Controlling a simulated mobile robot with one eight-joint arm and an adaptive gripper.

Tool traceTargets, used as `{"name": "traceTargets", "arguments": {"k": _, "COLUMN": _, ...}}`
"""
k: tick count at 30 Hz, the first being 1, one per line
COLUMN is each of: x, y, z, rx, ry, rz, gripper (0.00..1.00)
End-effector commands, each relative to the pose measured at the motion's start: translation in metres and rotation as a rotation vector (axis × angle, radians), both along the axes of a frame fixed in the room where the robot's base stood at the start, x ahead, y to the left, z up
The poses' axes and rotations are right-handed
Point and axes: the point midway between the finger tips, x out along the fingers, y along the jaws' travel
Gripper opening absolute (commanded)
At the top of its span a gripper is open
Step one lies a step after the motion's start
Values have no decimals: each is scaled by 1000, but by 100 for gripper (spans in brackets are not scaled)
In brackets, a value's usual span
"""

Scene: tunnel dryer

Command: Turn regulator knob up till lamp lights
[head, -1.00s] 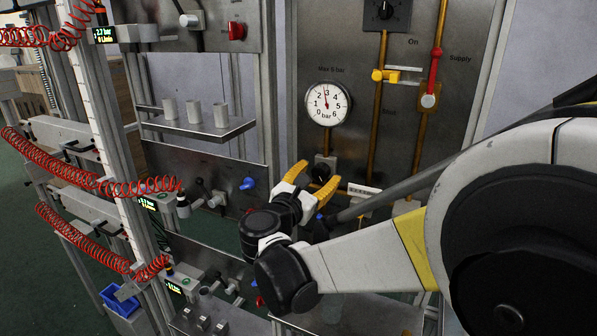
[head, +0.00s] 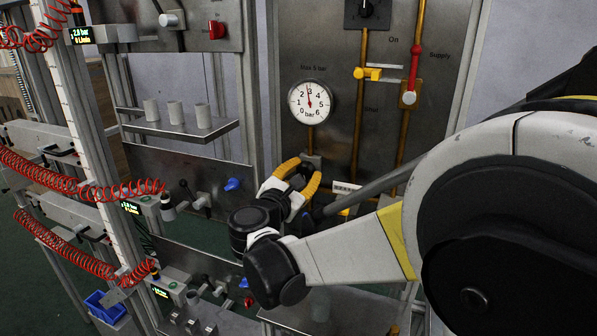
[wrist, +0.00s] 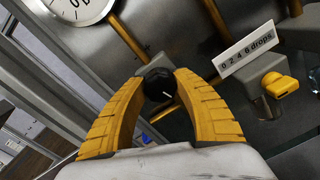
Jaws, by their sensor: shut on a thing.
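The regulator knob (wrist: 158,84) is small and black with a white mark, below the round pressure gauge (head: 310,101). My gripper (head: 303,172) has its two yellow fingers shut on the knob, one on each side, as the wrist view shows (wrist: 161,80). In the head view the fingers and wrist hide most of the knob. The gauge needle points almost straight up, just under 3 bar. A digital display (head: 81,36) at the upper left reads about 2.8 bar. I cannot make out a lit lamp for certain in either view.
A "drops" label (wrist: 246,49) and a yellow cap (wrist: 279,86) stand right of the knob. A yellow-handled valve (head: 367,73) and a red-handled supply valve (head: 411,75) sit higher up. A shelf with white cups (head: 180,131) is at the left.

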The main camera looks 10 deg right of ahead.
Motion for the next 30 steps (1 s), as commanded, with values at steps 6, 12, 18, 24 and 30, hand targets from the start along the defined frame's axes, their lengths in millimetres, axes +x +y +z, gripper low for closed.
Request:
{"name": "traceTargets", "arguments": {"k": 6, "x": 0, "y": 0, "z": 0, "rx": 24, "ry": -17, "rz": 0, "gripper": 4}}
{"name": "traceTargets", "arguments": {"k": 12, "x": 0, "y": 0, "z": 0, "rx": 23, "ry": -16, "rz": 0, "gripper": 59}}
{"name": "traceTargets", "arguments": {"k": 18, "x": 0, "y": 0, "z": 0, "rx": 22, "ry": -16, "rz": 0, "gripper": 59}}
{"name": "traceTargets", "arguments": {"k": 24, "x": -6, "y": 6, "z": 0, "rx": 22, "ry": -16, "rz": 1, "gripper": 59}}
{"name": "traceTargets", "arguments": {"k": 30, "x": -37, "y": 30, "z": 0, "rx": 22, "ry": -16, "rz": 5, "gripper": 59}}
